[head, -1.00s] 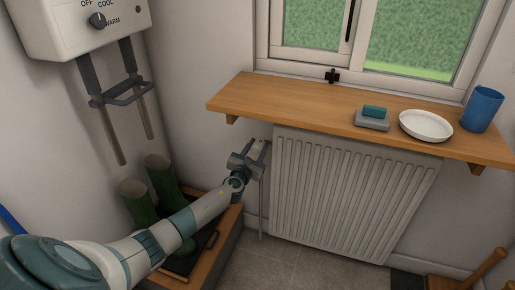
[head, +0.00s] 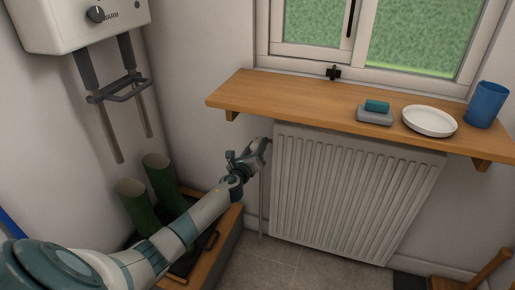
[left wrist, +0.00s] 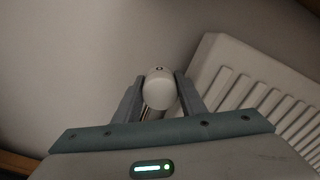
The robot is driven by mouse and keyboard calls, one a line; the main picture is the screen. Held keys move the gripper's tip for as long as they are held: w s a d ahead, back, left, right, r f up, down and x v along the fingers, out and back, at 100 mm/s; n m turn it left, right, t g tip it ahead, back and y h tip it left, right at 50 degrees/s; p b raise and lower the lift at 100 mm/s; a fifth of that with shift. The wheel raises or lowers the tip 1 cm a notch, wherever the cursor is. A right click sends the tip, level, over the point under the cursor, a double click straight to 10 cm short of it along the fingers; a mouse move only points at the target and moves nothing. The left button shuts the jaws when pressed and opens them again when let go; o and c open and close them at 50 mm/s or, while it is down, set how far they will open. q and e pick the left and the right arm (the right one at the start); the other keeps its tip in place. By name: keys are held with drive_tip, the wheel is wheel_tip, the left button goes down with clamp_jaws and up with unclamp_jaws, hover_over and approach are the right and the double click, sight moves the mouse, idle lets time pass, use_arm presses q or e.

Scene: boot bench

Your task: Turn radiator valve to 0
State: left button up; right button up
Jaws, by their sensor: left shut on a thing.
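The white radiator (head: 350,195) hangs on the wall below the wooden sill, and its edge also shows in the left wrist view (left wrist: 235,75). The radiator valve (left wrist: 159,90) is a pale round knob seen end-on between my left gripper's fingers (left wrist: 159,95). In the head view my left gripper (head: 256,150) is at the radiator's upper left corner and hides most of the valve. It is shut on the valve knob. A small dark mark shows above the knob's face; I cannot read a number. My right gripper is not in view.
The wooden sill (head: 290,98) juts out just above my gripper, holding a soap dish (head: 374,118), a white plate (head: 430,121) and a blue cup (head: 486,105). Green boots (head: 163,182) stand in a wooden bench (head: 208,262) beneath my left arm.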

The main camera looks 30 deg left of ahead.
use_arm(q)
drive_tip(key=n, duration=0.4)
drive_tip(key=shift+f+n+b, duration=0.1)
drive_tip(key=shift+n+b, duration=0.25)
drive_tip(key=shift+n, duration=0.05)
drive_tip(key=n, duration=0.2)
drive_tip(key=shift+n, duration=0.3)
drive_tip(key=n, duration=0.2)
drive_tip(key=shift+n, duration=0.4)
drive_tip(key=n, duration=0.2)
drive_tip(key=shift+n, duration=0.4)
drive_tip(key=n+p, duration=0.1)
drive_tip(key=n, duration=0.3)
drive_tip(key=shift+f, duration=0.1)
drive_tip(key=shift+n, duration=0.5)
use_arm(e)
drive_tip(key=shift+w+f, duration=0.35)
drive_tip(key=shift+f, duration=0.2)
